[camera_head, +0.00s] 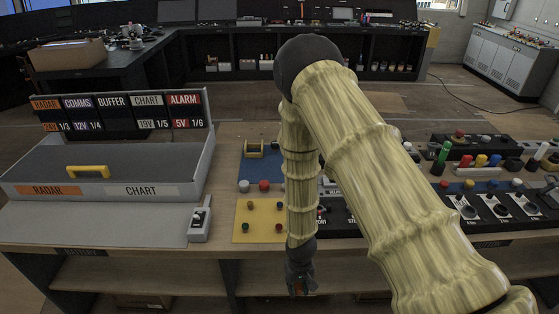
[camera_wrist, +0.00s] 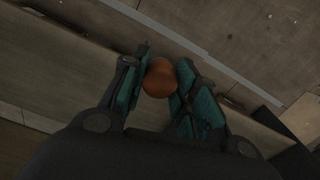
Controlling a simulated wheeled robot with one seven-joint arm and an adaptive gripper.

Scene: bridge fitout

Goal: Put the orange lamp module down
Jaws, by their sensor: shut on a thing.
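The orange lamp module (camera_wrist: 160,78) shows in the wrist view as a round orange-brown cap between the two teal-padded fingers. My gripper (camera_wrist: 160,88) is shut on it. In the head view my gripper (camera_head: 301,284) points down in front of the bench's front edge, below the level of the top. The lamp module cannot be made out there, as my gripper is dark and small.
The bench (camera_head: 225,170) carries a grey case with a yellow handle (camera_head: 88,171) and labelled panels at left. A yellow board (camera_head: 258,222) with several knobs lies near the edge. Control panels (camera_head: 500,207) crowd the right. A shelf (camera_head: 160,274) is below.

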